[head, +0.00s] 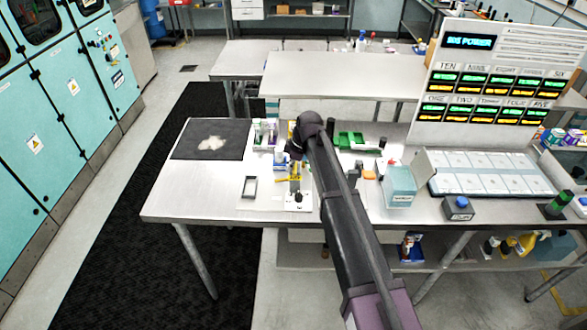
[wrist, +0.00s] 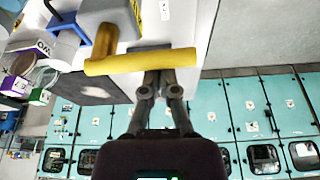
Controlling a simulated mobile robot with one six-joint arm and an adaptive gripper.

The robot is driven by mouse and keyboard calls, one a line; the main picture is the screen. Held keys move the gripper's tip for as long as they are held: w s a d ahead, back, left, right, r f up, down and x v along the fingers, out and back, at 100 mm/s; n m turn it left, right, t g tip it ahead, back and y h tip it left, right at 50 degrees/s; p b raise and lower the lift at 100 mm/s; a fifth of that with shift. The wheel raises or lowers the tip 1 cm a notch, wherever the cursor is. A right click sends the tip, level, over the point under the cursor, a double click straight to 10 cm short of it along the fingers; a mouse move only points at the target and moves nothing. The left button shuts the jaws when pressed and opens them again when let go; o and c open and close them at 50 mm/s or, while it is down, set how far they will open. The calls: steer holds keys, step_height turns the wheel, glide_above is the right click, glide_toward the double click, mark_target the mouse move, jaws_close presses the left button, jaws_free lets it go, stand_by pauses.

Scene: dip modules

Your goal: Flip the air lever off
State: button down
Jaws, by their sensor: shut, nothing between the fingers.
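In the wrist view the yellow handle (wrist: 140,61) is a bar lying across the picture, joined by an ochre stem to a grey block (wrist: 108,12). My gripper (wrist: 161,74) is shut and empty. Its fingertips lie right at the right half of the bar; I cannot tell whether they touch it. In the head view my arm and wrist hang over the fixture, and the fingertips cannot be made out.
A dark mat (head: 185,139) with a pale patch lies at the left of the table. A light blue box (head: 399,184) and a large display panel (head: 490,90) stand to the right. The table's front left is clear.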

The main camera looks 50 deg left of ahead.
steer(key=shift+a, duration=0.1)
step_height(320, 180, up, 9)
steer(key=p, duration=0.8)
steer(key=shift+s+a+f+p, duration=0.15)
steer(key=shift+s+a+p, duration=0.05)
steer(key=shift+s+p, duration=0.15)
stand_by(0.3)
steer(key=shift+w, duration=0.1)
stand_by(0.7)
